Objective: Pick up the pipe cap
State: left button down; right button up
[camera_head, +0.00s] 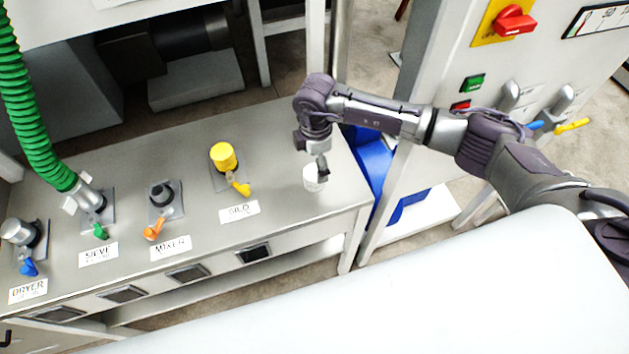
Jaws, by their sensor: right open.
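A small white, round, cup-like piece (312,180), which looks like the pipe cap, stands on the grey metal bench near its right end. My right gripper (321,170) points down from above and is at this piece, with a dark finger over its right side. The gripper is open. The finger hides part of the piece, and I cannot tell whether they touch. My left gripper is not in view.
The bench (280,200) carries a yellow-topped SILO pipe (223,157), a dark MIXER fitting (161,194), a SIEVE pipe with a green hose (32,110) and a DRYER fitting (18,232). A grey control cabinet (425,80) stands at the right.

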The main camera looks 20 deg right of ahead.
aim_at(314, 171)
jog(key=f+b, duration=0.2)
jog(key=f, duration=0.1)
jog(key=f+b, duration=0.3)
jog(key=f, duration=0.1)
jog(key=shift+w+a, duration=0.1)
jog(key=shift+w, duration=0.1)
jog(key=shift+r, duration=0.1)
jog(key=shift+c, duration=0.6)
jog(key=c, duration=1.2)
jog(key=shift+r, duration=0.45)
jog(key=shift+c, duration=0.2)
notch_tip(314, 171, up, 3)
jog(key=shift+f+b, duration=0.2)
jog(key=shift+b, duration=0.3)
jog(key=s+d+r+b, duration=0.2)
jog(key=s+r, duration=0.5)
jog(key=s, duration=0.4)
jog(key=shift+s+d+r, duration=0.25)
jog(key=shift+d+r, duration=0.05)
jog(key=shift+d, duration=0.2)
